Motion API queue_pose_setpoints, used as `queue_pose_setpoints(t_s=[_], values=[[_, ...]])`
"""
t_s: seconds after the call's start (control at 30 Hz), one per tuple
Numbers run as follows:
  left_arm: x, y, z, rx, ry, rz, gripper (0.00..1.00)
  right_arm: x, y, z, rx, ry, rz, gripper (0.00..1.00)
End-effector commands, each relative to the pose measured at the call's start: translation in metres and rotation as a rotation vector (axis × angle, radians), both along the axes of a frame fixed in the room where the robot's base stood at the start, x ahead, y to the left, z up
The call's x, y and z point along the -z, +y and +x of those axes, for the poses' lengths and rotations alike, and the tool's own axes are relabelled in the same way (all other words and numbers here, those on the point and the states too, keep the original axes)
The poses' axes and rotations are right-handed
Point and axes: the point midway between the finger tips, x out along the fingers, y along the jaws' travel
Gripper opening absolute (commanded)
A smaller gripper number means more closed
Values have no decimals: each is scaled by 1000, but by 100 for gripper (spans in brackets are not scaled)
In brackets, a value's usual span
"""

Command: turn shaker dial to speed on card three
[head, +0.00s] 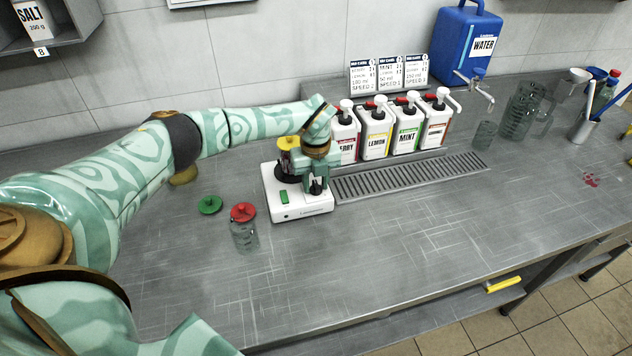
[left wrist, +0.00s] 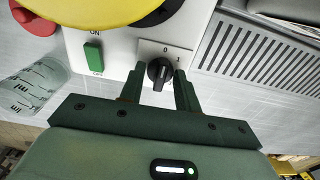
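The shaker (head: 300,211) is a white box on the bench with a yellow-lidded vessel (head: 288,143) on top. Its black dial (left wrist: 160,72) shows in the left wrist view, with marks 0 and 1 readable above it; other marks are hidden. My left gripper (left wrist: 160,80) points at the dial, one finger on each side with small gaps, so it looks open around it. In the head view the left gripper (head: 317,187) is over the shaker's right part. Three cards (head: 390,73) stand at the back; the third (head: 416,71) is rightmost, its speed too small to read surely. My right gripper is out of view.
A green on/off switch (left wrist: 93,55) is left of the dial. A red-lidded clear jar (head: 244,234) and a green lid (head: 209,205) are left of the shaker. Pump bottles (head: 376,137) and a drain grate (head: 410,178) lie behind and right. The front bench is clear.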

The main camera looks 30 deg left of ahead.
Motion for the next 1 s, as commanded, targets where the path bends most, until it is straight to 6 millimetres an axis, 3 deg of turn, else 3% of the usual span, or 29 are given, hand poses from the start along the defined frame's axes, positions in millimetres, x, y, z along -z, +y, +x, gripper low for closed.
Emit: queue_pose_setpoints(t_s=[0.1, 0.23, 0.67, 1.0], values=[[0, 0, 0, 1, -1, -1, 33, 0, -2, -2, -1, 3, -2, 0], [-1, 0, 0, 1, -1, -1, 0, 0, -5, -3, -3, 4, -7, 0], [-2, 0, 0, 46, -1, 0, 0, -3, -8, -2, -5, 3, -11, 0], [-4, -1, 1, 279, -1, 0, 0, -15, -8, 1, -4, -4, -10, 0]])
